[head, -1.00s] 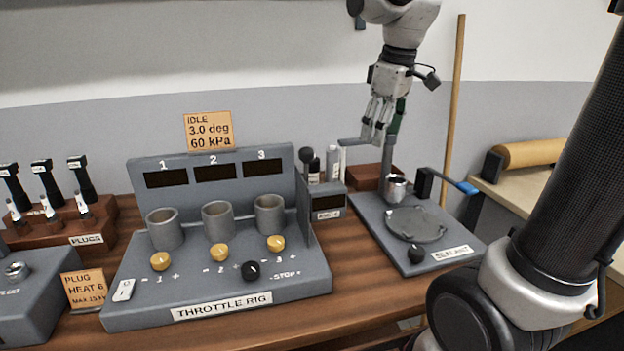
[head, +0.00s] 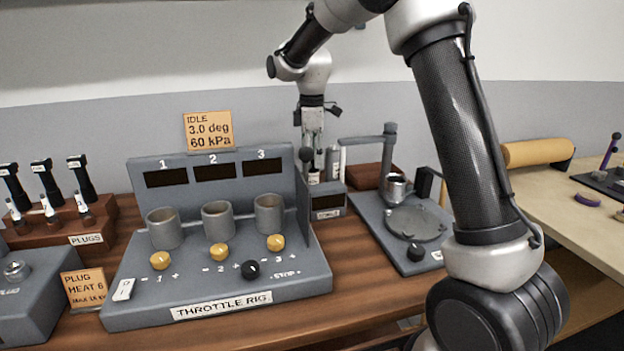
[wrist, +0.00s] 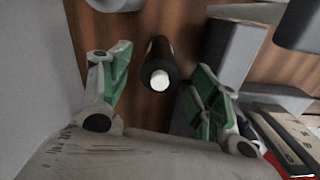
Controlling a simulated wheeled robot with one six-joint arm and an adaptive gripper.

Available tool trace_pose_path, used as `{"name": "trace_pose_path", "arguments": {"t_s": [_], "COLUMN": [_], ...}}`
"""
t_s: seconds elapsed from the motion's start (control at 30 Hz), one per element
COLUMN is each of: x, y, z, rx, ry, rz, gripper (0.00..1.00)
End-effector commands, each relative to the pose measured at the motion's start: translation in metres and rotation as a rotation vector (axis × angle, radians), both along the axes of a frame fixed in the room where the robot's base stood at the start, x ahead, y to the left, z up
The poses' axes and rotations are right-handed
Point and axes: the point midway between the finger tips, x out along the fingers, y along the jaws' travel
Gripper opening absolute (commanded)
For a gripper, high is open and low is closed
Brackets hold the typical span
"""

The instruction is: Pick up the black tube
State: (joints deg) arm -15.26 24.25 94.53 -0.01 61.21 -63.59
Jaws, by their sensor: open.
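The black tube (wrist: 159,60) with a white tip shows in the wrist view, standing between my two green-padded fingers. My gripper (wrist: 158,72) is open around the line of the tube, with a gap on each side. In the head view my gripper (head: 313,138) hangs pointing down behind the throttle rig, over a small group of tubes. It hides most of the dark tube (head: 314,177) there. I cannot tell how far the fingertips reach down beside it.
A grey tube (head: 333,163) stands close by on the right. The throttle rig (head: 215,290) is in front, and the sealant stand (head: 405,240) with its post and arm is to the right. A grey wall is close behind. A brown block (head: 370,174) lies behind the stand.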

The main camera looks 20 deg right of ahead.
Motion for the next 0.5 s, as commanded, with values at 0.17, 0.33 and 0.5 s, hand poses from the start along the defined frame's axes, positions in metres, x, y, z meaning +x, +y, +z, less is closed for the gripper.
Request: {"name": "trace_pose_path", "arguments": {"t_s": [0.17,0.33,0.5], "x": [0.000,0.000,0.000], "y": [-0.001,-0.001,-0.001], "z": [-0.029,-0.037,-0.036], "rx": [0.000,0.000,0.000], "ry": [0.003,0.001,0.000], "rz": [-0.001,-0.001,-0.002], "gripper": [0.62,0.62,0.58]}}
